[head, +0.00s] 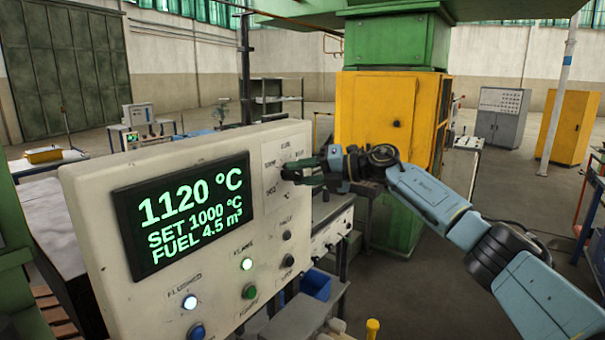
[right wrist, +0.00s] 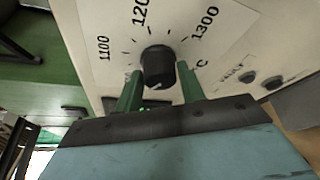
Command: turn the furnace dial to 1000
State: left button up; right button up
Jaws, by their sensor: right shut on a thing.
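The furnace dial (right wrist: 158,62) is a black round knob on a white scale plate; 1100, 120-something and 1300 can be read around it in the right wrist view. A small white mark shows on the knob's lower side. My right gripper (head: 303,172) reaches the panel from the right, its green fingers on either side of the dial, shut on it. In the head view the fingers mostly hide the dial. The display (head: 187,212) on the cream control panel (head: 90,190) reads 1120 °C, SET 1000 °C, FUEL 4.5 m³. My left gripper is not in view.
Below the dial are small black knobs (head: 287,236), a lit white lamp (head: 247,264), a green button (head: 249,291) and a blue button (head: 197,331). A yellow cabinet (head: 375,108) stands behind my right arm. Open floor lies to the right.

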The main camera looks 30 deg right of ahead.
jog(key=o, duration=1)
jog(key=b+v, duration=0.4)
jog(key=v, duration=0.9)
jog(key=shift+s+d+r, duration=0.1)
jog(key=shift+s+d, duration=0.05)
